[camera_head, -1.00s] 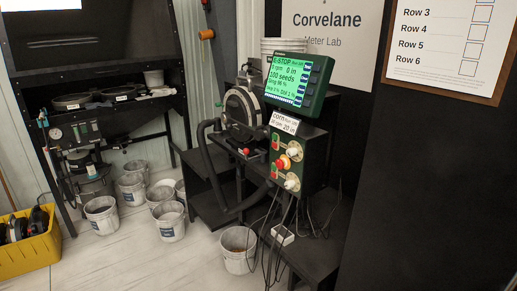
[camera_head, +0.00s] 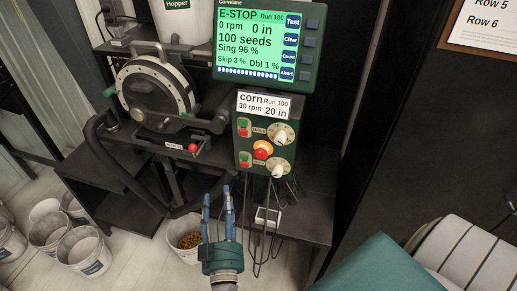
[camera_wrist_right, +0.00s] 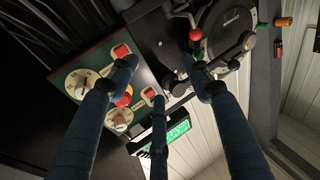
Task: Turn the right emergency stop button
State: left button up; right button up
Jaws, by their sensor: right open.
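The emergency stop button (camera_head: 263,149) is a red-orange mushroom head on a yellow ring, on the green control panel (camera_head: 243,171) below the screen. It sits between two pale round dials, right of red and green push buttons. In the right wrist view the button (camera_wrist_right: 123,98) is partly covered by one finger. My right gripper (camera_head: 216,194) is open, its blue fingers pointing up, below and left of the panel. It appears empty and apart from the button. In the right wrist view its fingers (camera_wrist_right: 160,70) spread before the panel. My left gripper is not in view.
A green-framed screen (camera_head: 249,46) reads E-STOP. A seed meter (camera_head: 157,90) with a red ball knob (camera_head: 193,148) stands left of the panel. Buckets (camera_head: 84,252) stand on the floor at left.

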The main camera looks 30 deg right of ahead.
aim_at(260, 157)
jog(key=s+d+r+m+g+h+p, duration=0.1)
jog(key=s+d+r+m+g+h, duration=0.45)
jog(key=r, duration=0.25)
jog(key=shift+y, duration=0.45)
jog(key=x, duration=0.3)
jog(key=p+x, duration=0.1)
jog(key=x, duration=0.3)
jog(key=p+x, duration=0.1)
jog(key=x, duration=0.2)
jog(key=shift+w+f, duration=0.3)
jog(key=shift+f, duration=0.05)
jog(key=shift+w+d+f, duration=0.1)
jog(key=shift+w+d, duration=0.25)
jog(key=shift+d, duration=0.05)
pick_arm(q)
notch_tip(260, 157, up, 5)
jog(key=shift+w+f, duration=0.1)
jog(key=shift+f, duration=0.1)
pick_arm(e)
jog(key=c, duration=1.2)
